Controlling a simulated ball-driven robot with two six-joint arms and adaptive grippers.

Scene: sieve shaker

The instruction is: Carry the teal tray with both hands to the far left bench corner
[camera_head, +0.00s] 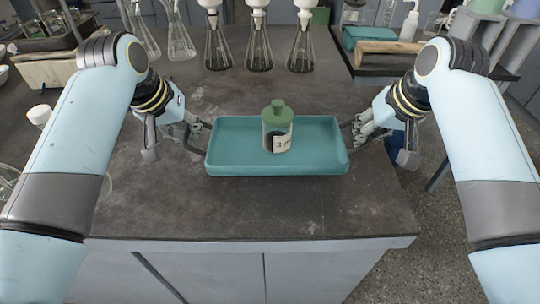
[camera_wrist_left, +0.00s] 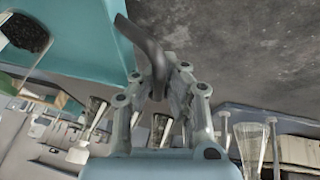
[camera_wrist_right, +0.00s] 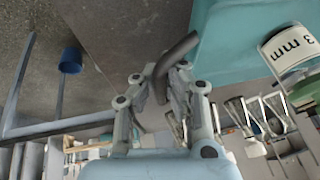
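The teal tray (camera_head: 240,168) is level in the middle of the head view, over the dark bench top; I cannot tell whether it touches the bench. A green-capped bottle (camera_head: 277,128) with a "3 mm" label stands upright in it, near the middle. My left gripper (camera_head: 195,130) is at the tray's left end, its fingers closed around a dark curved handle (camera_wrist_left: 153,52). My right gripper (camera_head: 354,129) is at the right end, its fingers closed around the other dark handle (camera_wrist_right: 172,55). The fingertips are partly hidden by the handles.
Several conical flasks (camera_head: 259,50) stand along the back of the bench (camera_head: 240,212). A crate of glassware (camera_head: 48,68) is at the back left, with a white-capped item (camera_head: 40,115) at the left. The bench's front and right edges are close to the tray. A blue bin (camera_wrist_right: 71,60) stands beyond the right edge.

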